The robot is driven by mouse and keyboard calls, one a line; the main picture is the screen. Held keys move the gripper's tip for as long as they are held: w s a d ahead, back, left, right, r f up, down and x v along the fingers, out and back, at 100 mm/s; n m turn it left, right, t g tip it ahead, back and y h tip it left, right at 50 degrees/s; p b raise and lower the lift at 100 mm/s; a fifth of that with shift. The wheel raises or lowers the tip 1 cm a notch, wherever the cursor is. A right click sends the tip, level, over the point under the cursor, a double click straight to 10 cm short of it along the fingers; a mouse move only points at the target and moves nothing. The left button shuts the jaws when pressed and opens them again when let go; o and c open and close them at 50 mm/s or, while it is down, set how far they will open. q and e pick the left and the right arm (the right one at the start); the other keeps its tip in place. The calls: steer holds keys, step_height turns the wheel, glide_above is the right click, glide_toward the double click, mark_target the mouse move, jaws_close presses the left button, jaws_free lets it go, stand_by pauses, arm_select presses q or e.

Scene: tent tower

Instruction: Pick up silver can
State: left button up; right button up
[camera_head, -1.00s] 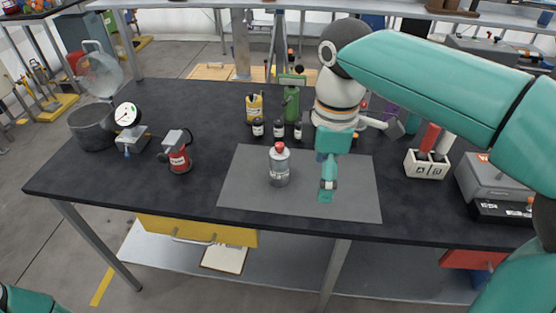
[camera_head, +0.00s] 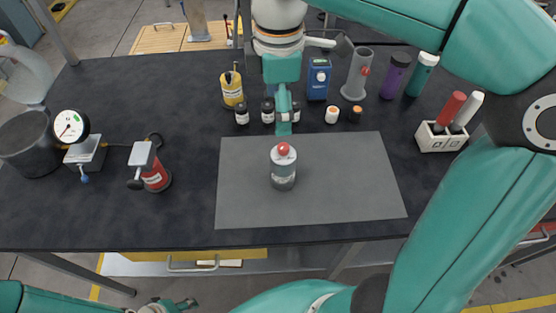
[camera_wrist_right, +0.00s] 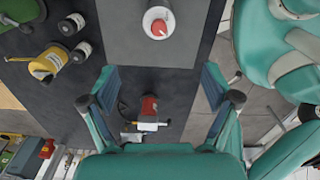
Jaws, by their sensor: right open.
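The silver can (camera_head: 283,170) with a red cap stands upright on a grey mat (camera_head: 345,175) on the dark table. It also shows at the top of the right wrist view (camera_wrist_right: 157,22), beyond the fingers. My right gripper (camera_head: 284,124) is in front of the camera and behind the can in the picture, above the mat's far edge. Its two spread fingers (camera_wrist_right: 160,82) hold nothing, and the can is not between them. My left gripper (camera_head: 172,304) is partly cut off at the bottom edge, and its fingers are unclear.
Small bottles (camera_head: 267,110) and a yellow container (camera_head: 232,90) stand behind the mat. A blue box (camera_head: 318,80) and a grey tube (camera_head: 357,72) are behind right. A white holder (camera_head: 440,138) stands right; a red container (camera_head: 154,176) stands left. The mat around the can is clear.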

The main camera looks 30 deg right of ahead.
mark_target(283, 155)
steer(key=f, duration=0.6)
steer(key=d+f, duration=0.1)
steer(key=f, duration=0.3)
steer(key=shift+s+b, duration=0.35)
steer(key=f, duration=0.4)
steer(key=shift+w+f, duration=0.2)
steer(key=shift+f, duration=0.2)
steer(key=shift+c, duration=0.3)
jaws_close()
